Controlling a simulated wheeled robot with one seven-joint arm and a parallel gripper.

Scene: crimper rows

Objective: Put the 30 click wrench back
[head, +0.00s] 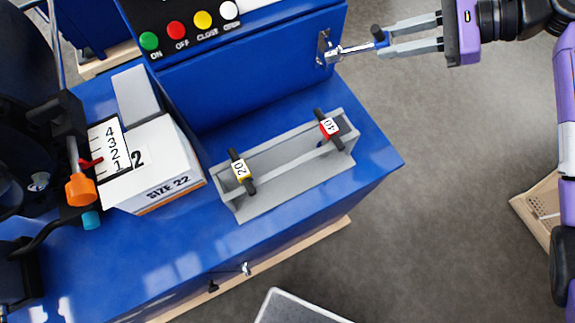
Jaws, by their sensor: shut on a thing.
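My gripper (390,39) is at the top right, its two grey fingers shut on a wrench (356,48) with a silver shaft and a blue and black handle end. No number is readable on it. Its shaft points left to a metal fitting (324,48) on the blue machine front; I cannot tell whether it touches or is seated there. The grey rack (262,204) on the blue top holds a yellow-marked 20 wrench (239,170) at its left end and a red-marked 40 wrench (329,127) at its right end. The middle of the rack is empty.
A white SIZE 22 box (165,171) with a number scale stands left of the rack. Coloured buttons (176,30) sit on the panel above. An orange-tipped tool (80,188) is at far left. Grey floor lies right of the blue top's edge, with a wooden pallet (540,208) there.

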